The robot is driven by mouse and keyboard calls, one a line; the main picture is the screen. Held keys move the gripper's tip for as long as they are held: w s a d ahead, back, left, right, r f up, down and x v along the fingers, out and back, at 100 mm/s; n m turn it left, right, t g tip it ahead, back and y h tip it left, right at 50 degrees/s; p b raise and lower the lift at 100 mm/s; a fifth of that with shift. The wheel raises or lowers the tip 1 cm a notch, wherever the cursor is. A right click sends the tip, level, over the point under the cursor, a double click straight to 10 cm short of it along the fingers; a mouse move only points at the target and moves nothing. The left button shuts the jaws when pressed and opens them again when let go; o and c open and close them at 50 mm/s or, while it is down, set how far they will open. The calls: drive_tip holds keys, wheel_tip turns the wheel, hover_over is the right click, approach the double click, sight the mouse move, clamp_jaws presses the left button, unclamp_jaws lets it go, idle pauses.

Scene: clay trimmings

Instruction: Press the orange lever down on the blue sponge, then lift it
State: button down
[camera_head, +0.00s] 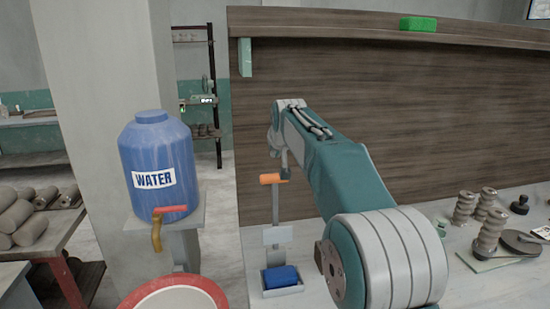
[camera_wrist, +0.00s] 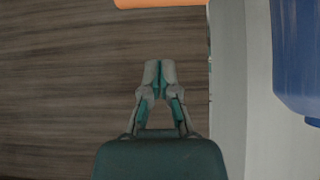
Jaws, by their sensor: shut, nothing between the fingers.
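The orange lever (camera_head: 270,179) is raised, at the top of a thin grey upright stand in the head view. The blue sponge (camera_head: 281,276) lies in a small grey tray at the foot of that stand, with a clear gap below the lever. In the wrist view the orange lever (camera_wrist: 160,3) shows only as a strip at the top edge. My gripper (camera_wrist: 159,68) is shut and empty, with its fingertips together a little short of the lever in that picture. In the head view my gripper is mostly hidden near the lever's right end.
A blue water barrel (camera_head: 157,165) with a tap stands left of the bench. A brown wooden panel (camera_head: 420,110) rises behind my arm, with a green block (camera_head: 418,24) on its top ledge. Grey clay pieces (camera_head: 488,230) stand at the right.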

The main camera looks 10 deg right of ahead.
drive_tip(key=x, duration=0.8)
drive_tip(key=shift+s+f, duration=0.15)
drive_tip(key=shift+s, duration=0.85)
drive_tip(key=shift+s+f, duration=0.15)
drive_tip(key=shift+s, duration=0.85)
drive_tip(key=shift+s, duration=0.1)
